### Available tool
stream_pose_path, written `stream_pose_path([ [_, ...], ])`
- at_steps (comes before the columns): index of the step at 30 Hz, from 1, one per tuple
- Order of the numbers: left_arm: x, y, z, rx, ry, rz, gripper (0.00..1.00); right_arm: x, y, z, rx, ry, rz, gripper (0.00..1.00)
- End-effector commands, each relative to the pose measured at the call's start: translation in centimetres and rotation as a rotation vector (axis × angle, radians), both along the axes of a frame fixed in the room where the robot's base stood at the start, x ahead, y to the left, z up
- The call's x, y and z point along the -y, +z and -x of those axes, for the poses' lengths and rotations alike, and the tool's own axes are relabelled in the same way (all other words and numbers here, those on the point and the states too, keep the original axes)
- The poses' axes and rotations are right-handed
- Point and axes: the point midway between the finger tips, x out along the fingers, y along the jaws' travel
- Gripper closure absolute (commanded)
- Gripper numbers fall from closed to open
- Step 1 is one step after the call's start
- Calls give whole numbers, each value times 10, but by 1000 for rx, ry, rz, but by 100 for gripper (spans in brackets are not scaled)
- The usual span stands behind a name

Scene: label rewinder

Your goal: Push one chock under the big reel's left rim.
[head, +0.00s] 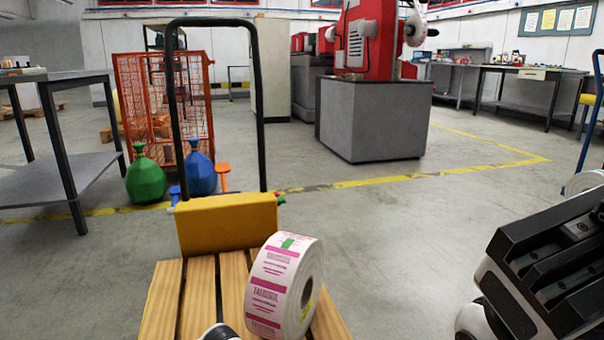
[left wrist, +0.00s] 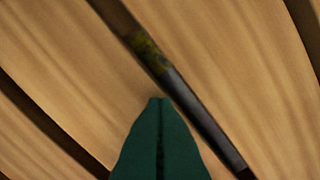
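The big reel (head: 285,285), a white roll of labels with pink print and a green mark, stands on the wooden slatted deck (head: 165,300) of a cart in the head view. I cannot make out a chock for certain; none shows clearly at the reel's left rim. In the left wrist view, the dark green fingertips of my left gripper (left wrist: 160,135) are together, with a thin dark seam and nothing seen between them, over the slats. In the head view only a white bit of that arm shows at the bottom edge. My right gripper (head: 550,265) is at the right, its fingers unclear.
A yellow block (head: 230,222) and a black push handle (head: 257,100) stand at the deck's far end, with small coloured pieces beside the block. Green (head: 146,180) and blue (head: 200,172) sacks stand beyond. A grey table (head: 60,175) is at left.

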Motion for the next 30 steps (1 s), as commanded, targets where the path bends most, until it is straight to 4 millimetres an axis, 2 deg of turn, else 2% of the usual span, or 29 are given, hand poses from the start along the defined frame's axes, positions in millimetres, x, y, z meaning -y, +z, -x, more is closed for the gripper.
stream_pose_path([
  [17,0,0,0,0,0,0,100,0,0,0,-1,-1,0,100],
  [30,4,-1,-10,0,0,0,100,0,-8,-1,-2,-1,0,100],
])
